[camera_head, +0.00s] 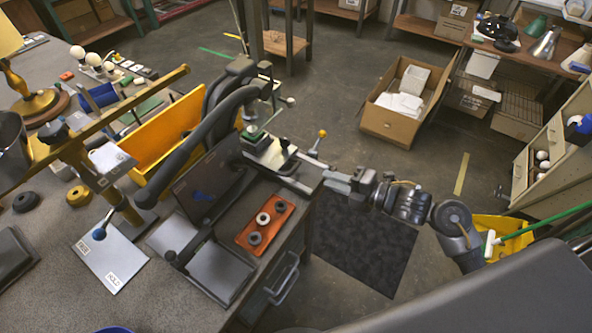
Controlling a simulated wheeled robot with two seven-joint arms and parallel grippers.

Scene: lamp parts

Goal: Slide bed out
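A pale flat plate (268,155), which looks like the bed, is at the bench's right edge, beside a dark machine with a curved neck (225,108). My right gripper (300,180) reaches in from the right, close to the plate's near right side. Its fingers are small and partly blend with the metal there, so I cannot tell whether they touch or are closed. My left gripper is not in view.
An orange tray (277,207) with several round parts lies on the bench near the drawer handle (284,280). A yellow bin (168,130) and a yellow lever arm (150,88) stand to the left. A dark mat (365,243) covers the floor. An open cardboard box (389,124) stands beyond.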

